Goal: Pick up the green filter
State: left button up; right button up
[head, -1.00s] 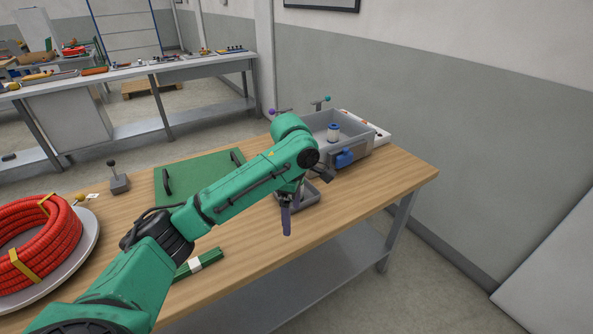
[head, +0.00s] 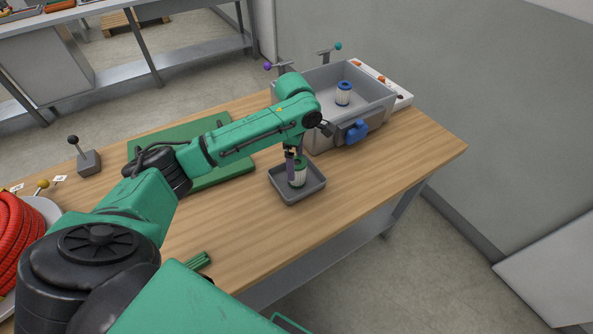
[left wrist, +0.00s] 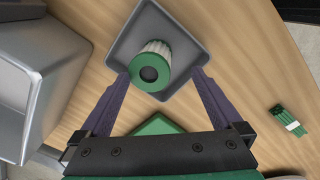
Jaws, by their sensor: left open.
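The green filter (head: 299,173) stands in a small grey tray (head: 305,190) on the wooden table. It has a green cap and a pale pleated body. The left wrist view shows the filter (left wrist: 151,66) in the tray (left wrist: 188,22), beyond and between my open purple fingers. My left gripper (head: 293,167) is over the tray beside the filter and partly hides it in the head view. It holds nothing. Whether the fingers touch the filter or tray rim I cannot tell. My right gripper is not in view.
A grey bin (head: 318,82) with a blue-capped filter (head: 344,93) and a blue latch (head: 357,130) stands behind the tray. A green mat (head: 225,172) lies left. A joystick (head: 88,160) and red conduit (head: 15,240) are further left. The table's right front is clear.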

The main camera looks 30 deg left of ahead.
aim_at(296, 174)
pick_arm(q)
jog(key=shift+g, duration=0.3)
jog(key=f, duration=0.5)
jog(key=shift+s+d+f+p, duration=0.1)
jog(key=shift+s+d+p, duration=0.1)
jog(key=shift+p, duration=0.2)
jog(key=shift+w+a+f, duration=0.1)
jog(key=shift+w+f, duration=0.2)
jog(key=shift+f, duration=0.25)
jog(key=shift+w+a+f, duration=0.1)
jog(key=shift+w+f, duration=0.15)
jog(key=shift+f, duration=0.25)
jog(key=shift+w+a+f, duration=0.1)
jog(key=shift+w, duration=0.05)
jog(key=shift+c, duration=0.6)
jog(key=shift+s+r, duration=0.25)
jog(key=shift+r, duration=0.05)
jog(key=c, duration=1)
jog(key=shift+c, duration=1.4)
jog(key=shift+w, duration=0.2)
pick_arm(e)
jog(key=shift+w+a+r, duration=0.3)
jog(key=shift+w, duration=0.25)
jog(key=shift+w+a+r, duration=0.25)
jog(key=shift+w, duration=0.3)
pick_arm(q)
jog(key=shift+r, duration=0.1)
